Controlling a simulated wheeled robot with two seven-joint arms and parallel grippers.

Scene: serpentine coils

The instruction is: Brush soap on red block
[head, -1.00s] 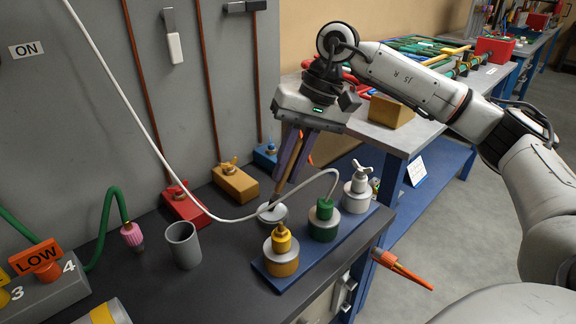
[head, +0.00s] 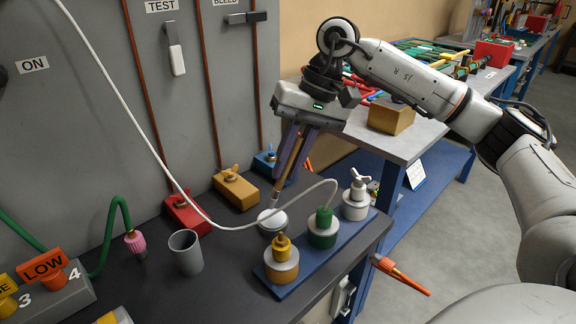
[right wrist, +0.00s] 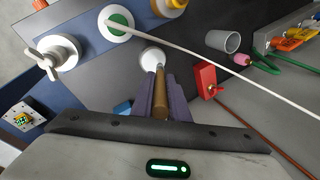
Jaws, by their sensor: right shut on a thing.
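My right gripper (head: 286,172) is shut on a brush with a brown wooden handle (head: 295,163). The brush points down, and its lower end is at the round white soap pot (head: 273,221); I cannot tell whether the bristles touch the soap. In the right wrist view, the fingers (right wrist: 162,88) flank the brush handle (right wrist: 160,98), with the white pot (right wrist: 152,58) just beyond it. The red block (head: 186,214), with a fitting on top, sits on the dark bench left of the pot; it also shows in the right wrist view (right wrist: 205,80). My left gripper is not in view.
A pale hose (head: 240,226) crosses in front of the red block to the green-topped fitting (head: 323,228). Yellow (head: 281,262) and white (head: 356,200) fittings share its blue base. A grey cup (head: 186,252) stands left. Yellow (head: 236,188) and blue (head: 266,163) blocks line the wall.

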